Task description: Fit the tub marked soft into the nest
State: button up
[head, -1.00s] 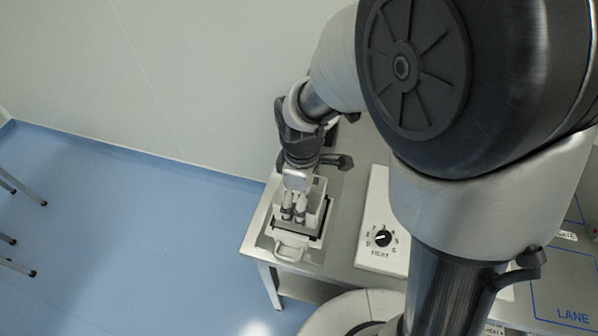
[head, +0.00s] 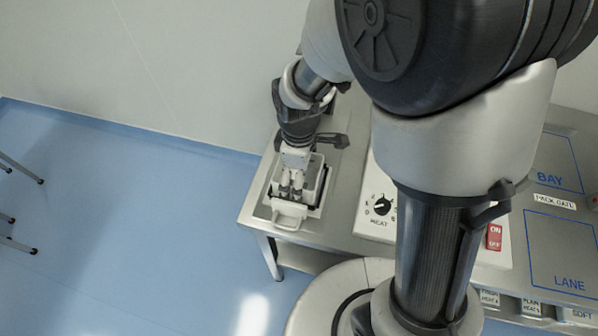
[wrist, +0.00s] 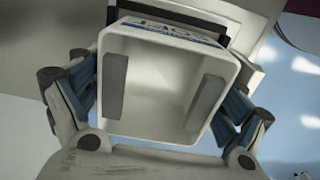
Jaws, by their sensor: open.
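A white square tub (wrist: 160,85) fills the middle of the wrist view, open side toward me and empty inside. A label (wrist: 172,32) with upside-down blue lettering on its far edge seems to read soft. In the head view the tub (head: 318,178) sits in a dark-rimmed holder, which may be the nest (head: 312,212), at the table's left end. My gripper (head: 291,185) is over the tub, pointing down. Its two grey pads (wrist: 160,94) are spread apart and show against the tub's inside, touching nothing clearly. Whether the tub is fully seated is hidden.
A pale handle (head: 289,215) sticks out at the holder's front. A panel with a heat dial (head: 382,205) and a red on/off switch (head: 494,237) stands to the right. Outlined bay (head: 560,163) and lane (head: 562,255) areas lie further right. Tags hang below the table's front edge.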

notch_tip(320, 180, up, 11)
jog(key=p, duration=0.4)
jog(key=s+d+r+m+t, duration=0.4)
jog(key=s+d+r+m, duration=0.7)
jog(key=s+r+m, duration=0.2)
jog(key=shift+s+r+m+t, duration=0.3)
jog(key=shift+m, duration=0.2)
